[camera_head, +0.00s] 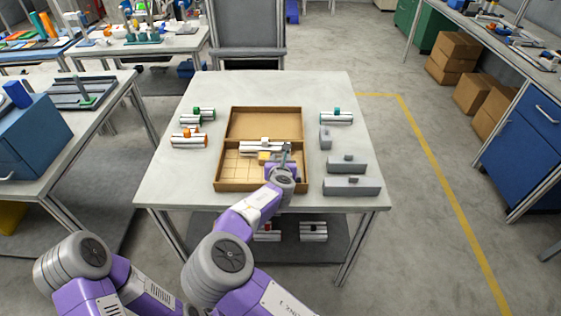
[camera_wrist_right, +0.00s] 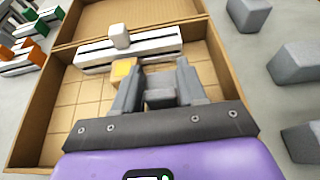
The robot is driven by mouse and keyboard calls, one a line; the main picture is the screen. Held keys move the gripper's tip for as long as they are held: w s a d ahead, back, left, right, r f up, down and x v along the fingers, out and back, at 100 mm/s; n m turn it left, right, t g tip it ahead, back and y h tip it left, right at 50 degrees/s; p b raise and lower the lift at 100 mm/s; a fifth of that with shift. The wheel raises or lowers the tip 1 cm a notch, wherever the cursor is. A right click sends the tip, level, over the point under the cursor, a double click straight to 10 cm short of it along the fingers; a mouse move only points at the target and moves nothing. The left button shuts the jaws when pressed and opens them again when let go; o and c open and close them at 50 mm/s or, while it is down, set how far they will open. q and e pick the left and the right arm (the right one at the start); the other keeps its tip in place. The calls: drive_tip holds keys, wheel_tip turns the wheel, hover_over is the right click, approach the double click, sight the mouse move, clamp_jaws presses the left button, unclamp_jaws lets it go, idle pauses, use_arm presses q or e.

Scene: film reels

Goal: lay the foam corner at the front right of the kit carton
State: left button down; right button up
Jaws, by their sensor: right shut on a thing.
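The kit carton (camera_head: 218,187) lies open on the table, its lid folded back and lines dividing its floor. My right gripper (camera_head: 284,158) is over the carton's right half. In the right wrist view, its fingers (camera_wrist_right: 157,85) are shut on a small grey block, the foam corner (camera_wrist_right: 160,98). Whether the block touches the floor I cannot tell. Behind it a white bar with a white knob (camera_wrist_right: 128,48) lies across the carton's back. A yellow block (camera_wrist_right: 123,73) sits just left of the fingers. My arm hides the carton's front right in the head view. My left gripper is out of view.
Grey foam pieces (camera_head: 351,187) stand right of the carton, below a teal-knobbed white piece (camera_head: 337,117). Green-knobbed (camera_head: 198,115) and orange-knobbed (camera_head: 188,139) pieces lie to its left. The carton's left front floor is bare. White pieces (camera_head: 313,231) lie on the lower shelf.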

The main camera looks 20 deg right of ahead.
drive_tip(key=o, duration=1)
drive_tip(key=shift+f, duration=0.1)
drive_tip(key=shift+o, duration=0.2)
drive_tip(key=shift+r, duration=0.2)
drive_tip(key=shift+s+a+r, duration=0.15)
drive_tip(key=shift+s, duration=0.15)
drive_tip(key=p+v, duration=0.2)
drive_tip(key=v, duration=0.9)
drive_tip(key=shift+s, duration=0.25)
